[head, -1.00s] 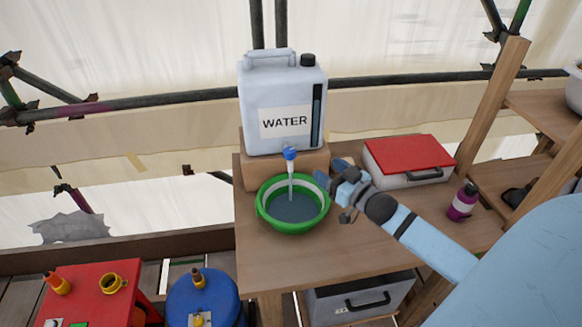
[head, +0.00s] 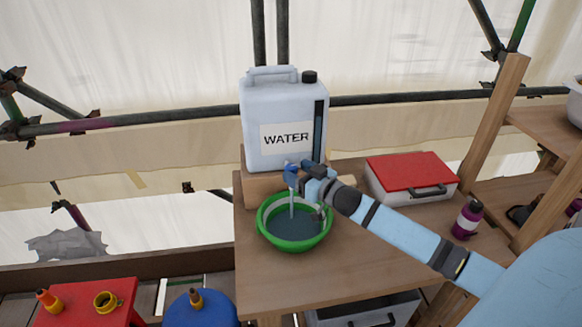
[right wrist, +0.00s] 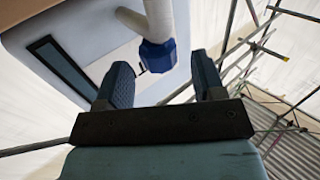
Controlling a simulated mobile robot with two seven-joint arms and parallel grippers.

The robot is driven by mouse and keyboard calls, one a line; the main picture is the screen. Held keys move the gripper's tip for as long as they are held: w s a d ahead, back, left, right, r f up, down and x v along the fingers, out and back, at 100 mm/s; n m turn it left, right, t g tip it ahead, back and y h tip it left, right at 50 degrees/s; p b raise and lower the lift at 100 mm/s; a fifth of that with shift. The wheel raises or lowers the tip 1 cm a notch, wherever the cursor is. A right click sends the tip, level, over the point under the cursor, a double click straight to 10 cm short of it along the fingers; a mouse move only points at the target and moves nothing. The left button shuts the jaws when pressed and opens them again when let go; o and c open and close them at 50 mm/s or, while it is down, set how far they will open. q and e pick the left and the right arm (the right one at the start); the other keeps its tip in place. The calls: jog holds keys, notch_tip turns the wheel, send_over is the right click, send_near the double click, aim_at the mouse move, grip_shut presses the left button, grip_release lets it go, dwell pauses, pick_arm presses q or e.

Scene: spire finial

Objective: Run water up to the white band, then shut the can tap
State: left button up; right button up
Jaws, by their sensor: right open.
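The white water can (head: 285,115), labelled WATER, stands on a wooden block. Its tap with a blue knob (head: 290,176) has a thin stream running into the green basin (head: 296,246). The water (head: 290,222) is dark blue-grey, and the white band (head: 268,212) shows around the inner wall just above it. My right gripper (head: 302,168) is open at the tap. In the right wrist view the blue knob (right wrist: 157,56) sits between the tips of the two open fingers (right wrist: 163,68), with no clear contact. My left gripper is out of view.
The wooden table (head: 365,262) is bare in front. A red stool (head: 85,295) and a blue drum (head: 197,310) stand lower left.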

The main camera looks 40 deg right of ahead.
jog(key=shift+w+a, duration=0.15)
jog(key=shift+w, duration=0.6)
jog(key=shift+w+a, duration=0.1)
jog(key=shift+w, duration=0.6)
jog(key=c, duration=0.9)
jog(key=shift+m+h, duration=0.3)
jog(key=shift+r+h, duration=0.1)
jog(key=shift+h, duration=0.4)
jog(key=shift+m+h, duration=1.1)
jog(key=shift+h, duration=0.3)
jog(key=o, duration=0.9)
